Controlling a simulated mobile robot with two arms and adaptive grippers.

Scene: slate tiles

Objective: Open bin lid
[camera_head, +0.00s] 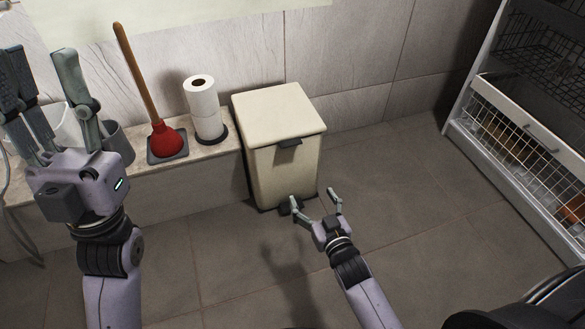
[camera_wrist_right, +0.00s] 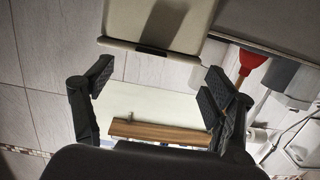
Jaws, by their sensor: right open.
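A cream bin (camera_head: 282,175) stands on the floor beside a low ledge. Its lid (camera_head: 278,113) is down and shut, with a dark tab (camera_head: 289,142) at the front edge. A dark pedal (camera_head: 290,205) shows at the bin's foot. My right gripper (camera_head: 316,198) is open and empty, in front of the bin's lower part in the head view; whether it touches the pedal is unclear. In the right wrist view the spread fingers (camera_wrist_right: 158,85) show with part of the cream bin (camera_wrist_right: 125,22) beyond them. My left gripper (camera_head: 40,75) is open and raised at the left, away from the bin.
A red plunger (camera_head: 166,141) and stacked toilet rolls (camera_head: 204,105) stand on the ledge (camera_head: 215,151) left of the bin. A white shelf unit with wire baskets (camera_head: 520,135) stands at the right. The tiled floor (camera_head: 410,200) between bin and shelf is clear.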

